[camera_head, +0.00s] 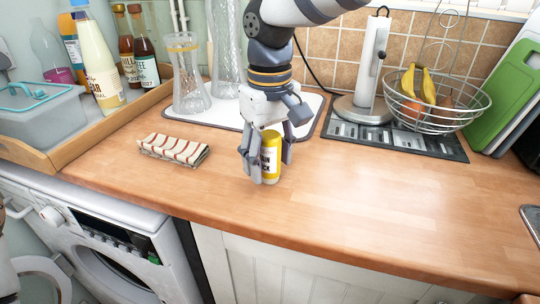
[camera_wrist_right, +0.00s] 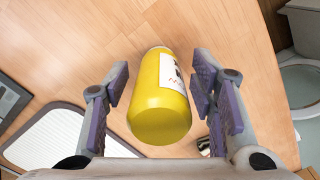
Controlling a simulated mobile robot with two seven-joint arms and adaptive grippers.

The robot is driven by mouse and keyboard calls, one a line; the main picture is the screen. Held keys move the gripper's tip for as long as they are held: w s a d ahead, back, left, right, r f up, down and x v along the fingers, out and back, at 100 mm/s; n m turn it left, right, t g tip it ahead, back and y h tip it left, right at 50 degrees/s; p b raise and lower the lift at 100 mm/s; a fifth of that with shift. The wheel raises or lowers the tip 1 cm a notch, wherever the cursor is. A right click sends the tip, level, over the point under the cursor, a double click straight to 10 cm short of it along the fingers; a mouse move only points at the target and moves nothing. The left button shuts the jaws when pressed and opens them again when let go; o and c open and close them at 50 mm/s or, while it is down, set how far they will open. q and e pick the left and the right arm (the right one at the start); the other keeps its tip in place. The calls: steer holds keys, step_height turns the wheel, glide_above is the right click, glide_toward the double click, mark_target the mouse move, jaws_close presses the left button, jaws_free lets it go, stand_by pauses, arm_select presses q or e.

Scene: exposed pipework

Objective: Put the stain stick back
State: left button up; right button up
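The stain stick, a yellow container with a white label and dark print, appears to be the one (camera_head: 271,158) standing upright on the wooden counter, near the middle of the head view. It also shows in the right wrist view (camera_wrist_right: 160,105). My right gripper (camera_head: 266,165) reaches down from above with its fingers on either side of it. In the right wrist view the fingers (camera_wrist_right: 160,88) are spread, with a clear gap on the left and a narrow one on the right. My left gripper is not in view.
A wooden tray (camera_head: 128,115) with bottles and a lidded box stands at left. A striped folded cloth (camera_head: 174,148) lies nearby. Glass vases (camera_head: 187,80) stand on a white mat behind. A paper towel holder (camera_head: 372,70) and wire fruit basket (camera_head: 432,110) are at back right. The front right counter is clear.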

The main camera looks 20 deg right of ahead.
steer(key=shift+r, duration=0.1)
step_height(320, 180, up, 12)
steer(key=shift+r, duration=0.1)
stand_by(0.4)
